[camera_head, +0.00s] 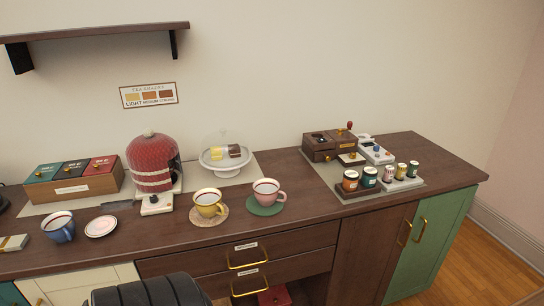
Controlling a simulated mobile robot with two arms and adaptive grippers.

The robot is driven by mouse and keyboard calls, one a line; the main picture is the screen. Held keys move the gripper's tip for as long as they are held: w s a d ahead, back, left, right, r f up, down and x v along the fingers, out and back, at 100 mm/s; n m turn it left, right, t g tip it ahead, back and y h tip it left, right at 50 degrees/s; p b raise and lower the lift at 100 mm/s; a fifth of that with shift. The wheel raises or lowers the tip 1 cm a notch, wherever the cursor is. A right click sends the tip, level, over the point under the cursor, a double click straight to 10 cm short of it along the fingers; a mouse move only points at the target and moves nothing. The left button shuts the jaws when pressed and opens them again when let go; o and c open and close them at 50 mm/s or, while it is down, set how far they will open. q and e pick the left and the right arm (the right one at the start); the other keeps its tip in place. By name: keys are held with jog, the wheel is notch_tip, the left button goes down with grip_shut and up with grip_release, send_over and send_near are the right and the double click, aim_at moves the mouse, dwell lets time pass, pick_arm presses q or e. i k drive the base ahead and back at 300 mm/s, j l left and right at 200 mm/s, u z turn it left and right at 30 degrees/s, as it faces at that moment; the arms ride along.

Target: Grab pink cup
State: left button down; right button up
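The pink cup (267,192) stands upright on a green saucer (265,209) on the brown counter, right of the middle of its left part. Its handle points right and a dark drink shows inside. A yellow cup (208,203) on a tan saucer (208,216) stands just to its left, apart from it. Neither of my grippers shows in the head view.
A blue cup (59,228) and a small plate (101,227) stand further left. A domed cake stand (225,164) and a red-covered pot (151,164) are behind. Jars (369,178) stand at right. A black ribbed object (150,293), unclear what, is at the bottom edge.

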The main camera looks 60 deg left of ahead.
aim_at(270, 195)
jog(key=u, duration=1.85)
